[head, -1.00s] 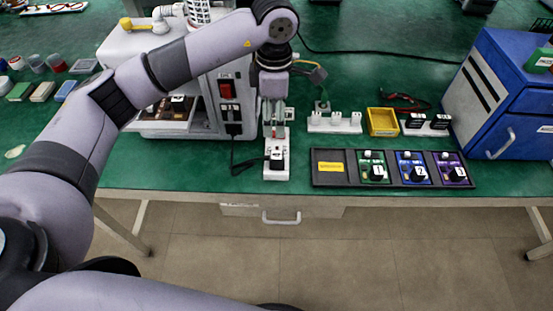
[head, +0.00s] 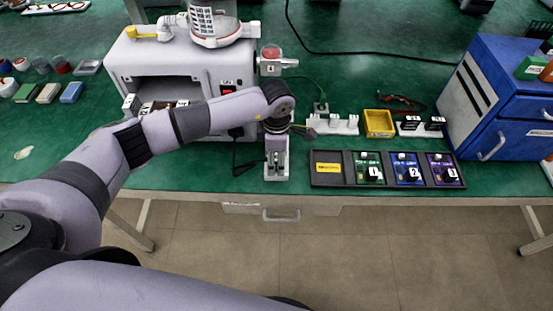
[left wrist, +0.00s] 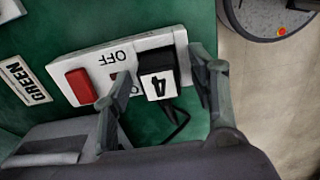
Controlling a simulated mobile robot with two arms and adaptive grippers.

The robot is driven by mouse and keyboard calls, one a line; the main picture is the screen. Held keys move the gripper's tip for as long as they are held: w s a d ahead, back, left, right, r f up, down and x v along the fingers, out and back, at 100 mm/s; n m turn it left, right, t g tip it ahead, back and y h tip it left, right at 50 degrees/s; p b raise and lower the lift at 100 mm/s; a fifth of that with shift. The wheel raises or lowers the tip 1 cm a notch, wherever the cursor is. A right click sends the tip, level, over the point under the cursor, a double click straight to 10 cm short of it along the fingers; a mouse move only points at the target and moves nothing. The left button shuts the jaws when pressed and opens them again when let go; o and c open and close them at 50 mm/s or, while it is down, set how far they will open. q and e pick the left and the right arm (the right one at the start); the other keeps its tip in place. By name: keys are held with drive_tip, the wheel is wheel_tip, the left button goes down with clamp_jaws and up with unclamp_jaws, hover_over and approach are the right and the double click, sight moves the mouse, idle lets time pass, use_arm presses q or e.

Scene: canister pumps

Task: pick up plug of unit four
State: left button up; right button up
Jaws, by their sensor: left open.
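The plug of unit four (left wrist: 158,80) is black with a white face marked 4. In the left wrist view it sits in the white socket strip (left wrist: 182,40), beside a red switch (left wrist: 81,86) and the word OFF. My left gripper (left wrist: 163,84) is open, with one finger on each side of the plug; I cannot tell whether either finger touches it. In the head view my left gripper (head: 277,158) points down over the strip (head: 276,178) near the table's front edge and hides the plug. My right gripper is not in view.
A white machine (head: 140,65) stands behind my left arm. To the right are a white strip (head: 335,125), a yellow bin (head: 379,123), a black tray (head: 325,182) with modules 1, 2 and 3, and a blue cabinet (head: 500,95).

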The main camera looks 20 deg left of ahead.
use_arm(q)
drive_tip(key=shift+f, duration=0.2)
drive_tip(key=shift+c, duration=0.5)
drive_tip(key=c, duration=1.1)
drive_tip(key=shift+r, duration=0.15)
drive_tip(key=shift+c, duration=0.2)
